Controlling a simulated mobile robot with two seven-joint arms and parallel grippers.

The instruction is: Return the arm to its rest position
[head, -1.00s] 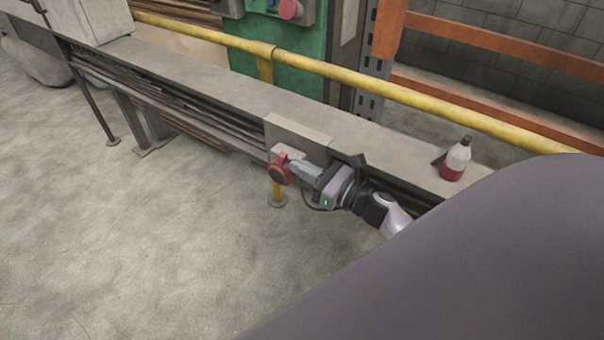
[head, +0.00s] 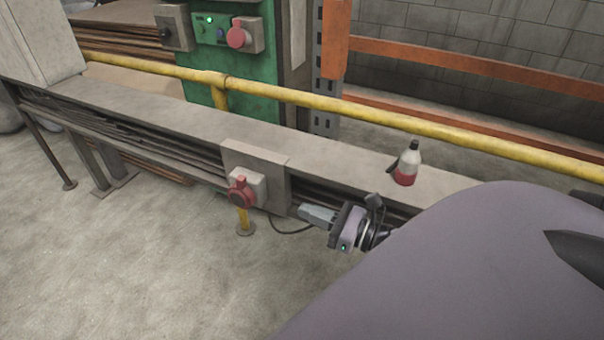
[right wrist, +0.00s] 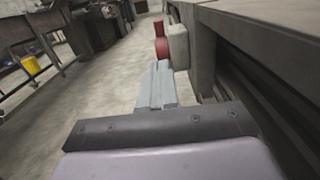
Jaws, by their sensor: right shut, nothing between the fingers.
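My right gripper (head: 316,214) is shut and empty in the head view, beside the front of the long grey bench. Its closed grey fingers (right wrist: 158,88) also show in the right wrist view. A clear gap lies between fingertips and knob. The knob also shows in the right wrist view (right wrist: 162,48). My left gripper is not clearly in view.
The long bench (head: 330,165) runs across the view, with a red and white bottle (head: 407,163) on top. A yellow rail (head: 350,112) runs behind it. A green cabinet (head: 250,70) stands farther back. The concrete floor (head: 150,270) in front is open.

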